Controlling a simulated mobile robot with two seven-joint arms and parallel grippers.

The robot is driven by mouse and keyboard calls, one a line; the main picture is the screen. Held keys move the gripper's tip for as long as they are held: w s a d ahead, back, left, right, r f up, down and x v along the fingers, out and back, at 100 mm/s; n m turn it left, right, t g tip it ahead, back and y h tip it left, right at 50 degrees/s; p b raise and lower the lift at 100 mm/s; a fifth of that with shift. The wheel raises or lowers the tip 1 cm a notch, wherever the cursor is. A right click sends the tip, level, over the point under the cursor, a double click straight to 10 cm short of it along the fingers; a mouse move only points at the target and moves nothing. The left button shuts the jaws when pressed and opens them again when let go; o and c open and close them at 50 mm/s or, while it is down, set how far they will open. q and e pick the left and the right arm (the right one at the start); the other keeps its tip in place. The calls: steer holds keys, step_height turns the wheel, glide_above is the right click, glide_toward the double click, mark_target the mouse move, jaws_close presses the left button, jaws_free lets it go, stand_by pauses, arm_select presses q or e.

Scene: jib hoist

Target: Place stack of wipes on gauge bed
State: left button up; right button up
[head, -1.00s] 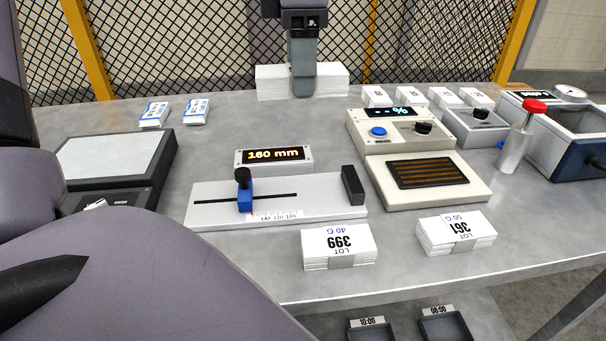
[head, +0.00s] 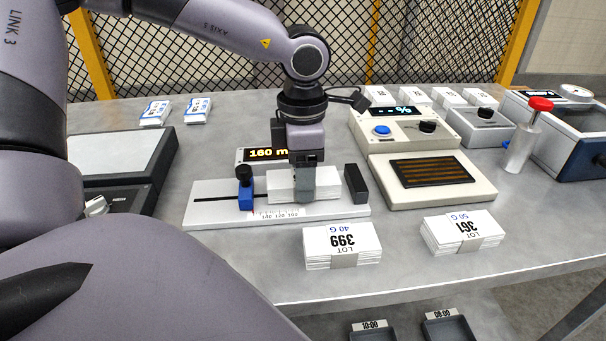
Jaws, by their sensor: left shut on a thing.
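A white stack of wipes (head: 279,186) is in my left gripper (head: 306,190), whose finger covers part of its front. The stack is over the gauge bed (head: 215,214), between the blue slider (head: 245,196) and the black end block (head: 355,184). It looks low on the bed; I cannot tell whether it touches it. The display (head: 262,154) behind the bed reads 160 mm and is partly hidden by my gripper. My right gripper is not in view.
Banded stacks LOT 399 (head: 342,246) and LOT 361 (head: 462,233) lie in front of the bed. A tester with a dark grille (head: 431,172) stands right of it. A red-topped bottle (head: 521,140) is farther right. A wire fence (head: 420,50) closes the back.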

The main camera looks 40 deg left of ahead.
arm_select(q)
steer(key=shift+f, duration=0.2)
steer(key=o, duration=1.1)
steer(key=shift+c, duration=0.2)
steer(key=shift+r, duration=0.1)
steer(key=shift+r, duration=0.2)
step_height(320, 180, up, 12)
steer(key=shift+p, duration=0.45)
steer(key=shift+f, duration=0.2)
